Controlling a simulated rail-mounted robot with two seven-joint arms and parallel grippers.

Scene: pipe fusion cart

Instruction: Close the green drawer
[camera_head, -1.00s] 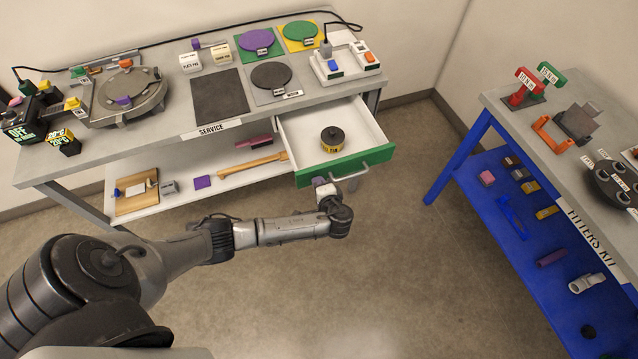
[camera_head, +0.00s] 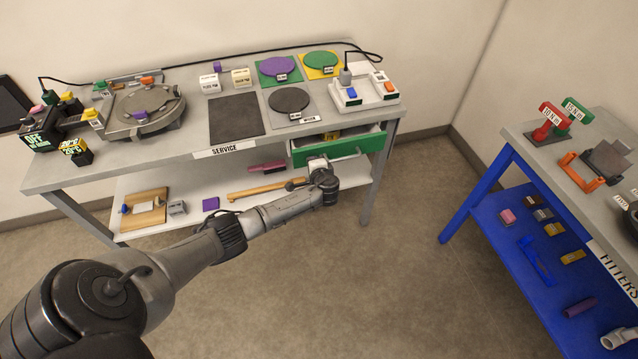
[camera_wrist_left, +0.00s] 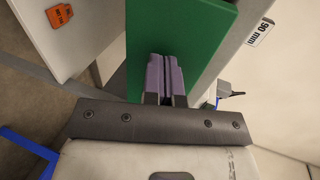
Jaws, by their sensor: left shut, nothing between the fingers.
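The green drawer front (camera_head: 362,146) sits just under the right part of the service table, in the head view. The drawer stands only slightly open, with a narrow gap behind its front where a bit of something yellow (camera_head: 331,135) shows. My left gripper (camera_head: 317,163) is at the left part of the drawer front, its fingertips hard to make out there. In the left wrist view the green front (camera_wrist_left: 200,30) fills the upper middle, and my shut, empty purple fingers (camera_wrist_left: 165,62) point at it, seemingly against it. My right gripper is out of view.
The service table (camera_head: 190,172) carries a turntable device (camera_head: 140,110), coloured discs and a white charger-like tray (camera_head: 375,98). A lower shelf (camera_head: 230,195) holds a wooden-handled tool (camera_head: 265,189). A blue-framed table (camera_head: 480,190) stands at right. The floor between is clear.

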